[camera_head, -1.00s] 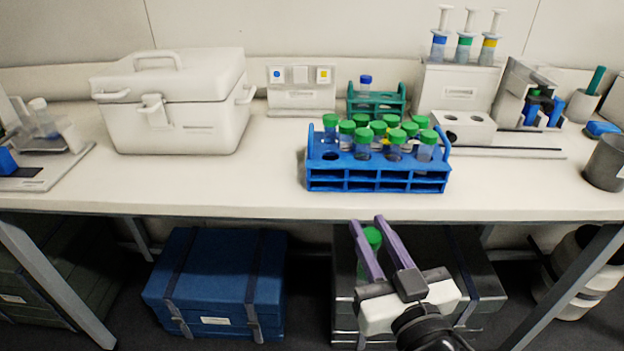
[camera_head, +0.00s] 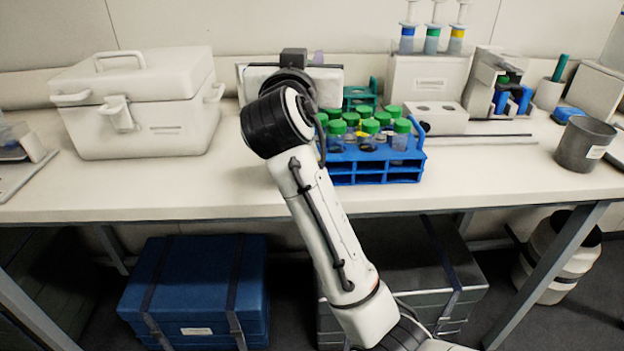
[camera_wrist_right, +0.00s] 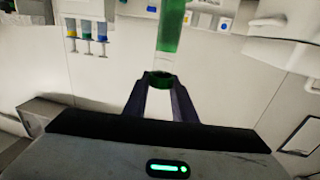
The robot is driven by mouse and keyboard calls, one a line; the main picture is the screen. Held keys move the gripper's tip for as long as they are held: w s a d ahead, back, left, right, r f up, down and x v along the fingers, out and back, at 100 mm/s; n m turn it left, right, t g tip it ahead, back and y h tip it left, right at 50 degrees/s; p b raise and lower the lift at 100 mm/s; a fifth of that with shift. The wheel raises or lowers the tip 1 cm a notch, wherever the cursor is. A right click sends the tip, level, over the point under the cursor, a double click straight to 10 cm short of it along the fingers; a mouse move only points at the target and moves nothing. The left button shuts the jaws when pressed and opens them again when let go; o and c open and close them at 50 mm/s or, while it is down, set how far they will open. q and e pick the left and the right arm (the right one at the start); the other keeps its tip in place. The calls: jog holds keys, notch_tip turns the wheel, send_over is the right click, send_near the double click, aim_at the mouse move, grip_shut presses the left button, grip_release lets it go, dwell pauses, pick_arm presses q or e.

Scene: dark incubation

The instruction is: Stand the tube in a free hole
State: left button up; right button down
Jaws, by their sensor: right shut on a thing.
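My right gripper (camera_wrist_right: 159,88) is shut on the tube (camera_wrist_right: 167,40). In the right wrist view the dark green cap sits between the fingertips, and the clear tube with green contents runs to the top edge. In the head view my right gripper (camera_head: 296,76) is raised behind and left of the blue rack and hides the tube. The blue rack (camera_head: 375,173) stands on the bench with several green-capped tubes (camera_head: 402,128) in it. My right arm covers its left end, including the front-left hole. My left gripper is out of view.
A teal rack (camera_head: 358,92) stands behind the blue one. A white cool box (camera_head: 140,110) is on the left, and a white syringe stand (camera_head: 432,80) is behind right. A grey cup (camera_head: 583,145) stands at the right.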

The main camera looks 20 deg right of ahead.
jog(key=shift+w+a+r, duration=0.15)
jog(key=shift+w+r, duration=0.05)
jog(key=shift+r, duration=0.3)
jog(key=shift+m+h, duration=0.3)
notch_tip(320, 180, down, 10)
jog(key=shift+r+b, duration=0.25)
jog(key=shift+b, duration=0.05)
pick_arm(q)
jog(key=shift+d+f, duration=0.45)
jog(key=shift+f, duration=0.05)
